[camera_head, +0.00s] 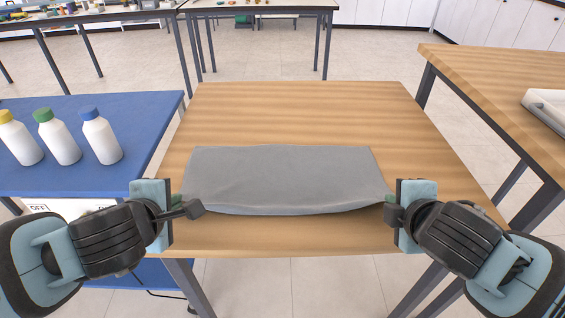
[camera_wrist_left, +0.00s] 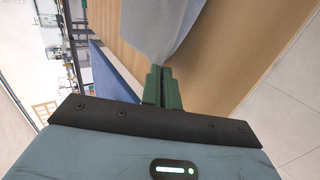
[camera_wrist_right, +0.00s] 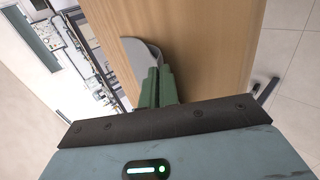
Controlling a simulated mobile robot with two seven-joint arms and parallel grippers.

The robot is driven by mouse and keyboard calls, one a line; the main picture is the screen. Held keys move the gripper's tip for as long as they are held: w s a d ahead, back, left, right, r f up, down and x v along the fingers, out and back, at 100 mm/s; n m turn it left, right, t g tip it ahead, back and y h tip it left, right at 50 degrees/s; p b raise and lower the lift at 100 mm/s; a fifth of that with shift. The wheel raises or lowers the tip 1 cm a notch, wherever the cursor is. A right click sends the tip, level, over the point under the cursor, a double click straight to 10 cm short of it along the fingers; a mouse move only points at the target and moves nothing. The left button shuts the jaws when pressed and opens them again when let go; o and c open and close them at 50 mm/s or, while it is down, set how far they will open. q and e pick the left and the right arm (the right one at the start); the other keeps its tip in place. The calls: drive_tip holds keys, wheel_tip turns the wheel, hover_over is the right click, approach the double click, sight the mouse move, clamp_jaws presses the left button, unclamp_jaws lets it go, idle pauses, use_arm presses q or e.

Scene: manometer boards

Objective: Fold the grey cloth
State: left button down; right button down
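The grey cloth (camera_head: 285,178) is a wide rectangle on the wooden table (camera_head: 300,110), its far part lying flat. Its near edge is raised off the tabletop and sags slightly between its two near corners. My left gripper (camera_head: 180,201) is at the near left corner; in the left wrist view its green fingers (camera_wrist_left: 161,86) are shut on the cloth (camera_wrist_left: 160,25). My right gripper (camera_head: 389,198) is at the near right corner; in the right wrist view its fingers (camera_wrist_right: 157,86) are closed together with the cloth (camera_wrist_right: 140,60) at their tips.
A blue table (camera_head: 110,175) at the left holds three white bottles with yellow, green (camera_head: 57,137) and blue caps. Another wooden table (camera_head: 510,85) stands at the right with a pale object (camera_head: 548,105) on it. The wooden tabletop beyond the cloth is clear.

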use_arm(q)
drive_tip(key=shift+f, duration=0.15)
use_arm(e)
drive_tip(key=shift+f, duration=0.2)
use_arm(q)
drive_tip(key=shift+s+a+f+b, duration=0.15)
drive_tip(key=shift+s+f+b, duration=0.15)
drive_tip(key=shift+s, duration=0.05)
use_arm(e)
drive_tip(key=shift+s+f, duration=0.2)
drive_tip(key=shift+s, duration=0.15)
use_arm(q)
drive_tip(key=c, duration=2.1)
unclamp_jaws()
use_arm(e)
drive_tip(key=c, duration=2.1)
unclamp_jaws()
use_arm(q)
drive_tip(key=o, duration=0.8)
use_arm(e)
drive_tip(key=o, duration=0.8)
